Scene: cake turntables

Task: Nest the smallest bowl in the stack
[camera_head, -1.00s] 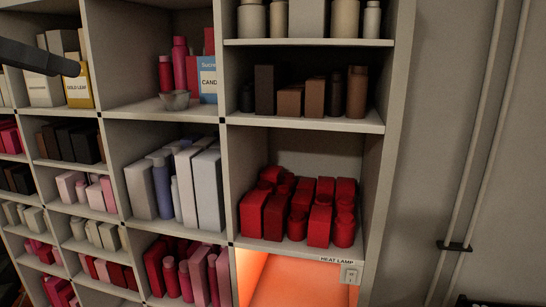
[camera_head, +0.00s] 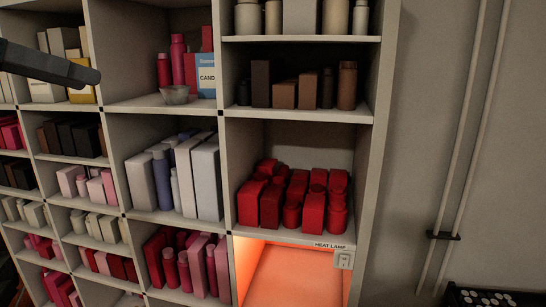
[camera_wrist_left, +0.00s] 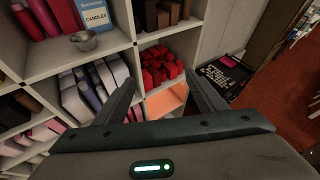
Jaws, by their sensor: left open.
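A small grey bowl or stack of bowls (camera_head: 175,95) sits near the front edge of an upper shelf, left of a blue candle box (camera_head: 207,75). It also shows in the left wrist view (camera_wrist_left: 84,41); I cannot tell whether it is one bowl or several nested. My left gripper shows in the head view as a dark finger (camera_head: 85,74) coming in from the left, apart from the bowl. In the left wrist view the left gripper (camera_wrist_left: 163,84) has its two fingers spread with nothing between them. My right gripper is not in view.
The shelf unit's boards (camera_head: 300,114) and uprights enclose the compartments. Red bottles (camera_head: 178,60) stand behind the bowl. Red boxes and jars (camera_head: 290,200) fill a compartment at lower right, above an orange-lit heat lamp bay (camera_head: 290,275). Bare wall with pipes (camera_head: 470,120) is at right.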

